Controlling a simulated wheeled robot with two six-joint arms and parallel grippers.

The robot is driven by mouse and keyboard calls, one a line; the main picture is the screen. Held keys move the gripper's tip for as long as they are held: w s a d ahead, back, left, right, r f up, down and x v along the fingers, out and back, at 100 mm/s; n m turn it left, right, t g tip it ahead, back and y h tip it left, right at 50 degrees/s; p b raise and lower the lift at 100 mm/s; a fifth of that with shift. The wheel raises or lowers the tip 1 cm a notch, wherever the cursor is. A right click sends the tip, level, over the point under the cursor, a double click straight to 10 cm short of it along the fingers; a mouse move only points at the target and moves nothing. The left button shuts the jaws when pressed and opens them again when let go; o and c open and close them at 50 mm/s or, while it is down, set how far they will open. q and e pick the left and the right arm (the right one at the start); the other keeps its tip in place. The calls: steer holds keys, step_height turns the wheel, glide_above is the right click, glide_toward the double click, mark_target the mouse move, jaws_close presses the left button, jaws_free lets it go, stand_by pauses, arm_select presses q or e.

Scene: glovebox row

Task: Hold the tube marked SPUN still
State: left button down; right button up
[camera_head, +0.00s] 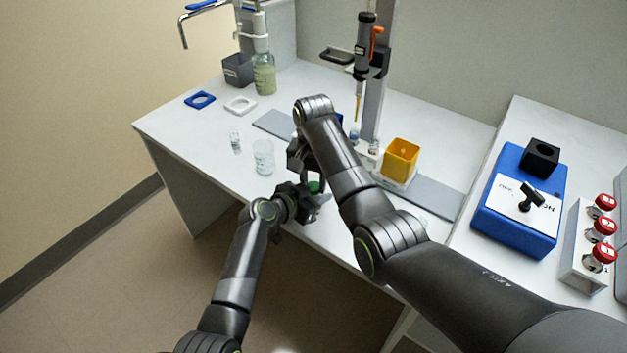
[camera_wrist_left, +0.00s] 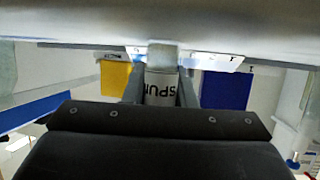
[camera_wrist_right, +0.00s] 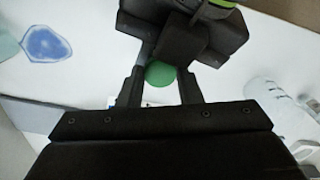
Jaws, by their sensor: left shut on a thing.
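The tube marked SPUN (camera_wrist_left: 160,88) stands between the fingers of my left gripper (camera_wrist_left: 160,92), which is shut on it. Its dark lettering faces the left wrist camera. In the head view my left gripper (camera_head: 308,200) is at the front edge of the bench, with a green cap (camera_head: 315,187) beside it. The green cap also shows in the right wrist view (camera_wrist_right: 160,73), between the fingertips of my right gripper (camera_wrist_right: 160,88). Those fingers look open, with small gaps beside the cap. In the head view my right arm hides part of the right gripper (camera_head: 305,160).
A glass beaker (camera_head: 263,157) and a small vial (camera_head: 235,143) stand left of the grippers. A yellow box (camera_head: 401,160) and a pipette stand (camera_head: 372,110) are behind my right arm. A blue device (camera_head: 515,215) and red knobs (camera_head: 602,228) are at the right.

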mark_target(314, 186)
steer(key=o, duration=0.3)
steer(key=shift+o, duration=0.2)
steer(key=shift+r, duration=0.15)
step_height(314, 186, up, 4)
steer(key=shift+r, duration=0.15)
steer(key=shift+c, duration=0.2)
step_height(314, 186, up, 2)
steer(key=shift+r+m, duration=0.25)
steer(key=shift+m, duration=0.95)
steer(key=shift+r+m, duration=0.25)
steer(key=shift+m, duration=0.25)
step_height(314, 186, down, 8)
steer(key=shift+r, duration=0.2)
